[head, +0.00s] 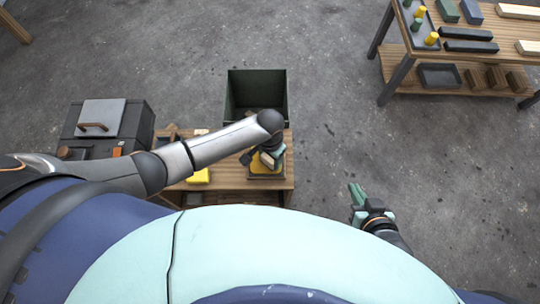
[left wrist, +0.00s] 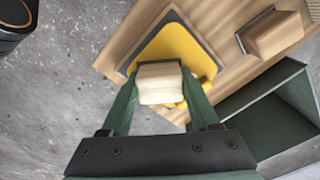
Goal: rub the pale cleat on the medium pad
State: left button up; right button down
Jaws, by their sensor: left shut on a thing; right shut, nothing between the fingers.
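The pale cleat (left wrist: 160,84) is a light wooden block gripped between the green fingers of my left gripper (left wrist: 158,92) in the left wrist view. It is over a yellow pad (left wrist: 176,45) with a dark border, lying on the wooden bench; I cannot tell whether cleat and pad touch. In the head view my left gripper (head: 262,158) is above this pad (head: 265,175) at the bench's right end, and the cleat is mostly hidden there. Whether this is the medium pad I cannot tell. My right gripper (head: 357,193) is shut and empty, right of the bench.
An open dark green bin (head: 232,95) stands behind the bench (head: 228,186). A yellow item (head: 198,176) lies left of the pad. A dark box (head: 140,128) with a handled lid stands at left. A table (head: 395,75) with trays and blocks is at upper right. Floor between is clear.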

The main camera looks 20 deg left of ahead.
pick_arm(q)
jog(key=shift+s+a+p, duration=0.2)
jog(key=shift+a+p, duration=0.25)
jog(key=shift+a, duration=0.25)
jog(key=shift+s+a+p, duration=0.2)
jog(key=shift+a+p, duration=0.2)
jog(key=shift+a, duration=0.3)
jog(key=shift+w+d+f+b, duration=0.1)
jog(key=shift+w+d+b, duration=0.1)
jog(key=shift+d, duration=0.55)
jog(key=shift+w+d+f+b, duration=0.1)
jog(key=shift+w+d+b, duration=0.1)
jog(key=shift+d, duration=0.8)
